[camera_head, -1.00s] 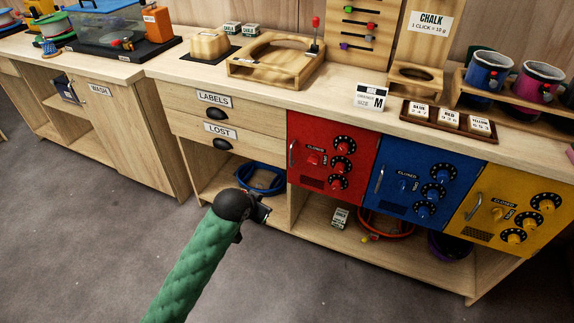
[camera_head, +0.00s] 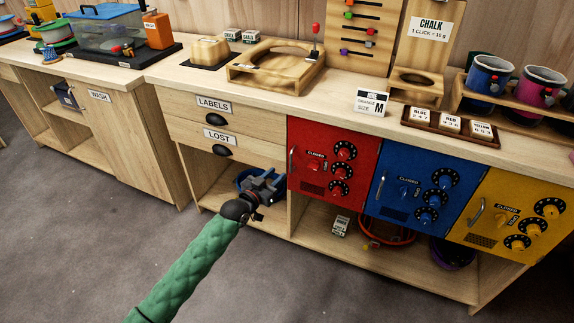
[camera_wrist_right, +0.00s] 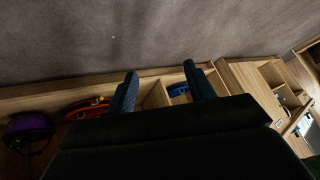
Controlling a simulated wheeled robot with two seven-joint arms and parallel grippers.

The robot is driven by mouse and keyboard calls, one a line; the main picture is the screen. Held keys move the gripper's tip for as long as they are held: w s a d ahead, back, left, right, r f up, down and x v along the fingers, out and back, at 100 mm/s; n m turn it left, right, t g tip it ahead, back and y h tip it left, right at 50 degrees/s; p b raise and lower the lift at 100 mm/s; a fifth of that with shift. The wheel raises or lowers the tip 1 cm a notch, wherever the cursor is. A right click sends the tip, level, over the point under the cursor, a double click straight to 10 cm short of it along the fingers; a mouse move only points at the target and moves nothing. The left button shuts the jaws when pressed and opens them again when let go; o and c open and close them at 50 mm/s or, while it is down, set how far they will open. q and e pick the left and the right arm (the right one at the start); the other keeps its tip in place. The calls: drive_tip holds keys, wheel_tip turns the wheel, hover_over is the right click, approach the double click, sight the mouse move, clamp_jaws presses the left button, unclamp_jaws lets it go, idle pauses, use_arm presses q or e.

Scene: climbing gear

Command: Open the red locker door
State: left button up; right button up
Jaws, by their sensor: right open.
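The red locker door (camera_head: 306,172) is shut, flush with the front of the bench. It has a silver handle (camera_head: 292,162) on its left edge, a label reading CLOSED, a red knob and a column of 3 red dials. My left gripper (camera_head: 266,185), on a green-sleeved arm, is left of and below the handle, apart from the door, in front of the open shelf; its finger gap is unclear. My right gripper (camera_wrist_right: 162,86) shows two dark fingers spread apart with nothing between them in the right wrist view. It is not seen in the head view.
A blue locker (camera_head: 412,180) and a yellow locker (camera_head: 487,210) adjoin on the right, both shut. Two drawers, LABELS and LOST (camera_head: 250,152), are at the left. A blue coiled item (camera_head: 243,178) is partly hidden behind my left gripper. Open grey floor (camera_head: 90,250) lies in front.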

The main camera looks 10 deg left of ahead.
use_arm(q)
drive_tip(key=x, duration=0.7)
drive_tip(key=shift+w+d, duration=0.1)
drive_tip(key=shift+w, duration=0.05)
clamp_jaws()
